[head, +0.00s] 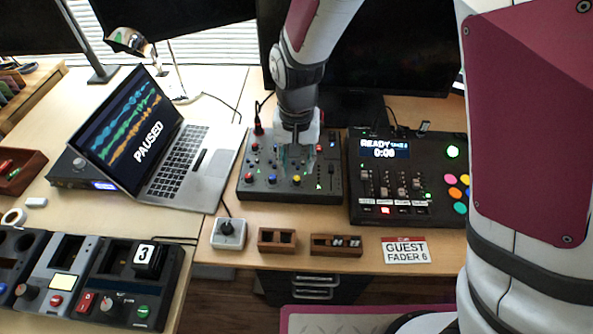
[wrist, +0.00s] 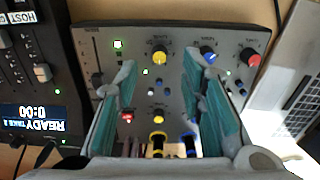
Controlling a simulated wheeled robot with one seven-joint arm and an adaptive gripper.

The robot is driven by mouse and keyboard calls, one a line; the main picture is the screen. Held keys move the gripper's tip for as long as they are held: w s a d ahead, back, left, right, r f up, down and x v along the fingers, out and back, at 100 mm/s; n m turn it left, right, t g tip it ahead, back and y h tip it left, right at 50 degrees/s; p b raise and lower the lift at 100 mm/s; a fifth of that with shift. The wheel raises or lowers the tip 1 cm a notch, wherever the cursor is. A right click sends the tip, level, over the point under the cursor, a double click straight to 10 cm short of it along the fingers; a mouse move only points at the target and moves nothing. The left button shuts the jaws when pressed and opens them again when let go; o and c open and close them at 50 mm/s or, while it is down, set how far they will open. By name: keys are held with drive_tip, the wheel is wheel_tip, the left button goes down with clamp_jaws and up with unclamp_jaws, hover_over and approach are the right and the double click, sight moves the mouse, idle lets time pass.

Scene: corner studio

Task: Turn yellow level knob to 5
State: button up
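The yellow level knob (head: 297,180) is in the front row of the dark mixer panel (head: 322,190), right of a blue knob (head: 272,179) and a red knob (head: 248,177). In the wrist view the yellow knob (wrist: 160,56) lies between and just beyond the fingertips, with a dial scale around it too small to read. My gripper (head: 297,155) points down over the mixer and hides part of its middle. In the wrist view my gripper (wrist: 160,78) is open and empty, with teal finger pads apart.
A laptop (head: 180,150) reading PAUSED stands left of the mixer. A fader console (head: 405,185) reading READY 0:00 stands close on the right. A round-knobbed white box (head: 229,234), small wooden holders (head: 277,240) and a GUEST FADER 6 card (head: 406,250) lie in front.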

sight(298, 178)
wheel_tip(298, 178, up, 8)
drive_tip(key=shift+f, duration=0.15)
idle(0.5)
drive_tip(key=s+d+r+t+p, duration=0.1)
drive_tip(key=s+d+r+p, duration=0.1)
drive_tip(key=s+d+r, duration=0.35)
drive_tip(key=s+d+r+t+p, duration=0.1)
drive_tip(key=s+d+r, duration=0.2)
drive_tip(key=d+r, duration=0.55)
drive_tip(key=s+d+r+t+p, duration=0.1)
drive_tip(key=s+d+r, duration=0.2)
drive_tip(key=s, duration=0.4)
drive_tip(key=s+d+r+t+p, duration=0.1)
drive_tip(key=s+d+r+p, duration=0.1)
drive_tip(key=s, duration=0.5)
wheel_tip(298, 178, up, 2)
drive_tip(key=shift+d+r, duration=0.1)
drive_tip(key=shift+d, duration=0.6)
drive_tip(key=shift+w+a, duration=0.1)
